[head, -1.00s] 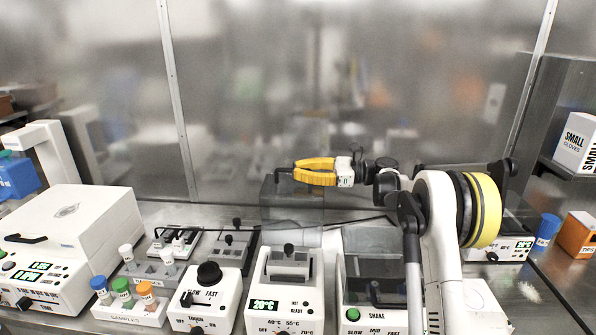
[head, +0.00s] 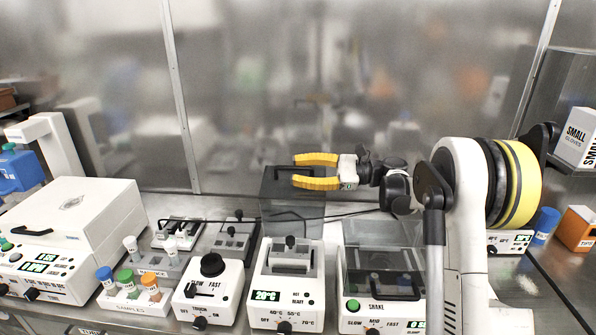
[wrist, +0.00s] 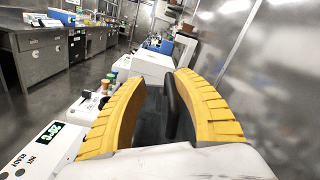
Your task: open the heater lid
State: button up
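The heater (head: 262,297) is a white box with a green 20°C display, front centre in the head view. Its smoky see-through lid (head: 292,195) appears raised, standing upright at the back of the heater. My gripper (head: 298,170) has yellow fingers and is at the lid's upper part. The fingers are apart. In the wrist view, a dark bar (wrist: 172,105), apparently the lid's handle, shows between the open fingers (wrist: 160,85) with gaps around it. Whether a finger touches the lid cannot be told.
The shaker (head: 365,307) with a clear cover stands right of the heater. A white dial device (head: 207,295) and a sample rack with coloured caps (head: 130,298) stand to the left. A large white lidded machine (head: 75,225) is farther left. A metal wall rises behind.

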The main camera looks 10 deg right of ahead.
jog(key=v, duration=1.2)
